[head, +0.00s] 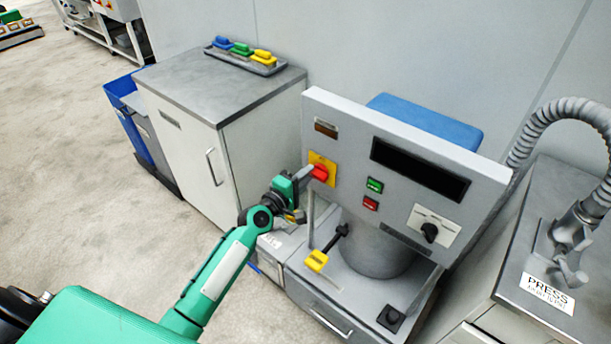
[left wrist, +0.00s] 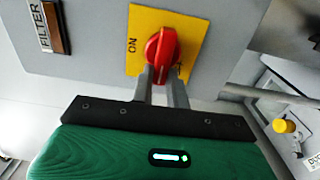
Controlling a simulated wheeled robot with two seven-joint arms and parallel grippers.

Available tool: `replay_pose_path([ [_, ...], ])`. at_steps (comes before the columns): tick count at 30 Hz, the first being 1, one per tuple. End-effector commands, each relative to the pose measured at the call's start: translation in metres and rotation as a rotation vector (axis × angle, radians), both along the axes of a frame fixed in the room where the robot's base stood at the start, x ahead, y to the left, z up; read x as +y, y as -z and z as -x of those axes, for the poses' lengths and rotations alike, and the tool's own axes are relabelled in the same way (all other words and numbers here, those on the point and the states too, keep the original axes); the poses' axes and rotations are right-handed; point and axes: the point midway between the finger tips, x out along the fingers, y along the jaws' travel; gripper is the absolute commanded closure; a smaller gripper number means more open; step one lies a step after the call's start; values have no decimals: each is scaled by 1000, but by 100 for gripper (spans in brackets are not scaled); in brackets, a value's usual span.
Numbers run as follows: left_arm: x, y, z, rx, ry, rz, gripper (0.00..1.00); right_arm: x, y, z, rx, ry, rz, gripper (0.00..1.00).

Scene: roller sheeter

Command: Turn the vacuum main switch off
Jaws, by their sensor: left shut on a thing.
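The vacuum main switch is a red rotary knob (head: 319,172) on a yellow plate (head: 330,163) on the grey control panel. In the left wrist view the red knob (left wrist: 161,46) sits on the yellow plate (left wrist: 190,25), with "ON" printed to its left. A second dark label right of the knob is mostly hidden by a finger. My left gripper (head: 308,174) reaches the switch from the left. In the left wrist view its two fingers (left wrist: 163,70) are closed on the knob's grip. My right gripper is not in view.
Green (head: 375,185) and red (head: 370,203) buttons, a dark display (head: 420,169) and a black selector (head: 430,232) share the panel. A cabinet (head: 192,84) is left and a ribbed hose (head: 560,108) right.

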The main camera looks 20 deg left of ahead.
Motion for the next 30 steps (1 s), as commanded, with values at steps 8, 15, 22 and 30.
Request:
replay_pose_path([
  [8,0,1,0,2,0,2,73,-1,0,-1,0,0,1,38],
  [15,0,0,0,1,0,1,63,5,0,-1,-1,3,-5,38],
  [22,3,1,8,0,0,0,63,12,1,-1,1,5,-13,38],
  [30,18,3,51,3,1,-1,63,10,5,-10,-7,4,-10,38],
])
